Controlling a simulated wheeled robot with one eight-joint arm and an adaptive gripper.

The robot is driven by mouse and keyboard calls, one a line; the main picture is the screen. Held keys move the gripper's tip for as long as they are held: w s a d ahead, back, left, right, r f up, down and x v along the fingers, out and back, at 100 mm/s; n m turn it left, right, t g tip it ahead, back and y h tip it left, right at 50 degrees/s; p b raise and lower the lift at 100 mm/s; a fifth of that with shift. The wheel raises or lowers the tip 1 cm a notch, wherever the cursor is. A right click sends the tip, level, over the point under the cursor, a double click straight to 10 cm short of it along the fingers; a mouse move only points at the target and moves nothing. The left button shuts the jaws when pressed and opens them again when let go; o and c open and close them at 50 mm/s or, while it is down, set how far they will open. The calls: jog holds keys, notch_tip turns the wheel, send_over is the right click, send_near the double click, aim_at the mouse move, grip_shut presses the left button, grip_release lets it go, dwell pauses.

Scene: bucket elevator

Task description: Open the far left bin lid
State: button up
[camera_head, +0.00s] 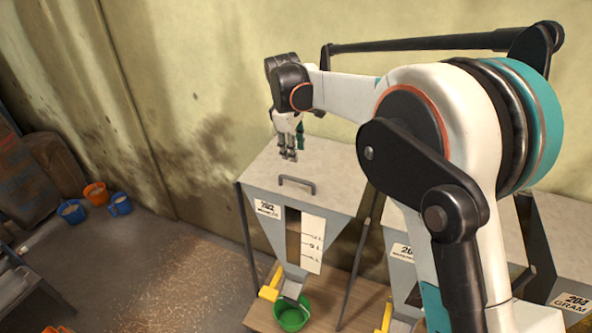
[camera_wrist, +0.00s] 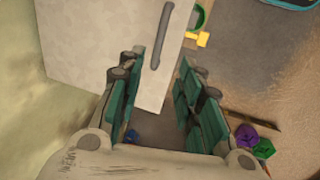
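The far left bin (camera_head: 262,211) is a grey hopper with a label that seems to read 202. Its pale lid (camera_head: 335,176) lies flat and closed, with a dark bar handle (camera_head: 297,185) near the front edge. The lid also shows in the wrist view (camera_wrist: 95,45), with the handle (camera_wrist: 162,38) beyond my fingertips. My gripper (camera_head: 288,156) points down above the back left part of the lid, behind the handle and apart from it. In the wrist view its green-padded fingers (camera_wrist: 160,70) are spread with nothing between them.
A green bucket (camera_head: 291,314) stands under the bin's chute, by a yellow lever (camera_head: 271,284). More bins stand to the right, partly hidden by my arm. The wall (camera_head: 215,80) is close behind the lid. Orange and blue buckets (camera_head: 96,193) stand on the floor at left.

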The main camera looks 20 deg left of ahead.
aim_at(296, 179)
jog(key=w+f, duration=0.1)
jog(key=f, duration=0.3)
jog(key=f+p, duration=0.1)
jog(key=f, duration=0.3)
jog(key=w+f, duration=0.1)
jog(key=f, duration=0.4)
jog(key=shift+w+d, duration=0.1)
jog(key=shift+w, duration=0.25)
jog(key=shift+r, duration=0.1)
jog(key=shift+c, duration=0.3)
grip_shut()
